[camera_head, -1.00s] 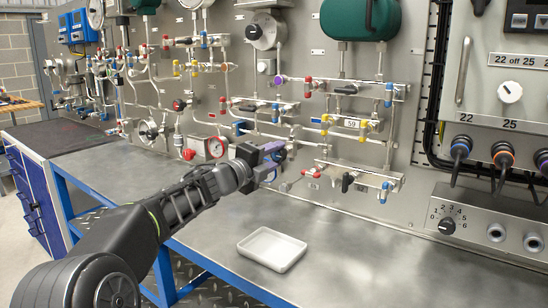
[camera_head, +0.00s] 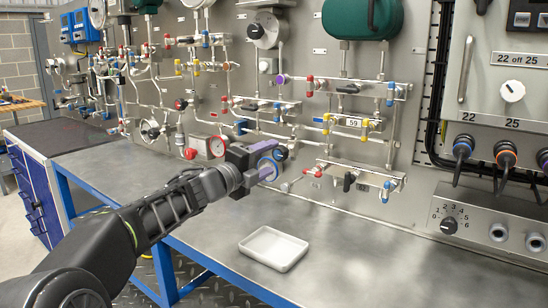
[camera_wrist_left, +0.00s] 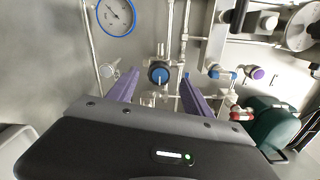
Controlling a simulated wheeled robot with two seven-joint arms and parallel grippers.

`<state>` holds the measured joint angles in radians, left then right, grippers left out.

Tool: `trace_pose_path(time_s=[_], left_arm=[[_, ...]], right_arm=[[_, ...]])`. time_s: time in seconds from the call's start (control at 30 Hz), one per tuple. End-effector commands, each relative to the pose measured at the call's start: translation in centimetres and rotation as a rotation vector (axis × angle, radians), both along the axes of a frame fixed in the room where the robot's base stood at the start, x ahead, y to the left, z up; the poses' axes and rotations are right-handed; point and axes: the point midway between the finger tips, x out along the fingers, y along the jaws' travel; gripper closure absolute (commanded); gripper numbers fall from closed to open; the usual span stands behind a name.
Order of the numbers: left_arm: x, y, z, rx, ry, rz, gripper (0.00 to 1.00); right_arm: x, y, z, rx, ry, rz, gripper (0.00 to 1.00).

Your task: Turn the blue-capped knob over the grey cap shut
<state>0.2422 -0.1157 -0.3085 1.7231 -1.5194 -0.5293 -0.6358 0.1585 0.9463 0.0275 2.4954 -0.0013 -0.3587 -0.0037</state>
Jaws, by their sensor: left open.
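The blue-capped knob (camera_wrist_left: 158,73) shows in the left wrist view, facing the camera on a metal pipe fitting. My left gripper (camera_wrist_left: 160,82) is open, with one purple finger to each side of the knob in that view and nothing held. My right gripper is not in view.
A blue-rimmed gauge (camera_wrist_left: 117,17) is at the upper left of the wrist view. A white tray (camera_head: 274,263) sits on the mostly clear bench (camera_head: 350,255).

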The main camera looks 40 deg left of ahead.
Motion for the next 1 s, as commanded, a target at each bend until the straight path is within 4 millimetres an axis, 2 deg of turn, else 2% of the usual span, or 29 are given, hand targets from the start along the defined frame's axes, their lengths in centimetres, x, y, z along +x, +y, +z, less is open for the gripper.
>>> trace_pose_path(time_s=[0.1, 0.3, 1.0], left_arm=[[-2.1, 0.0, 0.1, 0.000, -0.001, 0.002, 0.41], [-3.9, -0.1, 0.0, 0.000, 0.001, 0.001, 0.41], [-4.0, -0.1, -0.1, 0.000, 0.001, 0.000, 0.41]], right_arm=[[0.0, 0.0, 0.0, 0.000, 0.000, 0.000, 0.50], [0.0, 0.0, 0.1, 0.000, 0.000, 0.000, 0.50], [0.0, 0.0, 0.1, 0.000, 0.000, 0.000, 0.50]])
